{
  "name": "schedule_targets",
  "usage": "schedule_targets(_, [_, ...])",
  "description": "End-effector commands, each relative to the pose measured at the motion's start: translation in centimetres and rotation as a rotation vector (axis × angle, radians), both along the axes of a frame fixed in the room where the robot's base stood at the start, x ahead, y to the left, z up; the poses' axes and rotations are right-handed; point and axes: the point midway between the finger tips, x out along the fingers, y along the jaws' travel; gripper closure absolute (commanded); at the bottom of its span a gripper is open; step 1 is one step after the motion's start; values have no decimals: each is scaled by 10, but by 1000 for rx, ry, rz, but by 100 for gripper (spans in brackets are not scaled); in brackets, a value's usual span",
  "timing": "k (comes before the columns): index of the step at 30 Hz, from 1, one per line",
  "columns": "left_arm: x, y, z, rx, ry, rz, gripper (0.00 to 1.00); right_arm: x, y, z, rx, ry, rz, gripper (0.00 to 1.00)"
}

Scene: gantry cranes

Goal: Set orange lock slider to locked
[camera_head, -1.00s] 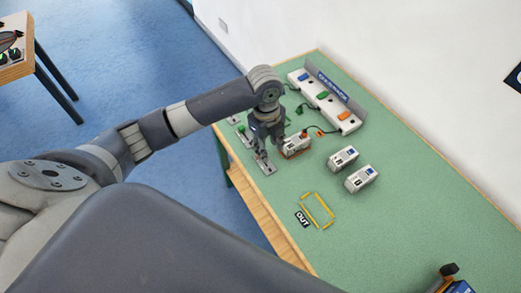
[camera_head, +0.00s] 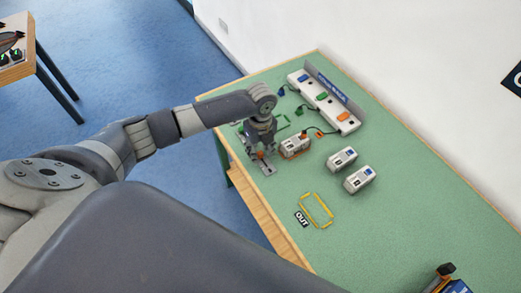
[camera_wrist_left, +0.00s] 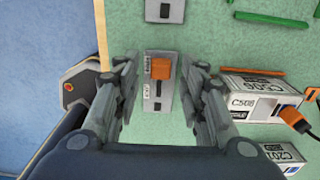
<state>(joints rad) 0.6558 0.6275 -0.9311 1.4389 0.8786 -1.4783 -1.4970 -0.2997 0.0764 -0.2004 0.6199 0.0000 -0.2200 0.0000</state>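The orange lock slider is a small orange knob (camera_wrist_left: 160,72) on a grey plate (camera_wrist_left: 158,106) in the left wrist view. The knob sits in the upper part of the plate, with dark slot showing below it. Small labels run along the plate's left side, too small to read surely. My left gripper (camera_wrist_left: 160,70) is open, one finger on each side of the knob, with gaps visible. In the head view my left gripper (camera_head: 261,151) is over the plate (camera_head: 267,167) near the table's left edge and hides much of it. My right gripper is not in view.
A white module (camera_head: 295,145) with an orange plug and cable stands just right of the gripper. Two white modules (camera_head: 342,158) (camera_head: 360,179) stand farther right. A white socket strip (camera_head: 324,99) lies at the back. A yellow outline (camera_head: 318,209) marks clear table in front.

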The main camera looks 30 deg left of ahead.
Motion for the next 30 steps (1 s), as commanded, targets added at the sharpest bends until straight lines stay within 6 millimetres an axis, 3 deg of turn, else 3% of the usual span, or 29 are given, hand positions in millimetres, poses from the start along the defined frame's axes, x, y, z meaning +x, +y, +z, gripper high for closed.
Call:
schedule_targets(11, [0, 0, -6, -1, -1, -1, 64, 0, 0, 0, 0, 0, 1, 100])
schedule_targets(16, [0, 0, -6, -1, -1, 0, 100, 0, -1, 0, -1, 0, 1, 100])
schedule_targets(23, [-2, -3, -4, -1, 0, -1, 100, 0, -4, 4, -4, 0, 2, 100])
schedule_targets(30, [-19, -33, -2, -1, 2, -4, 100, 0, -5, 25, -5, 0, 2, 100])
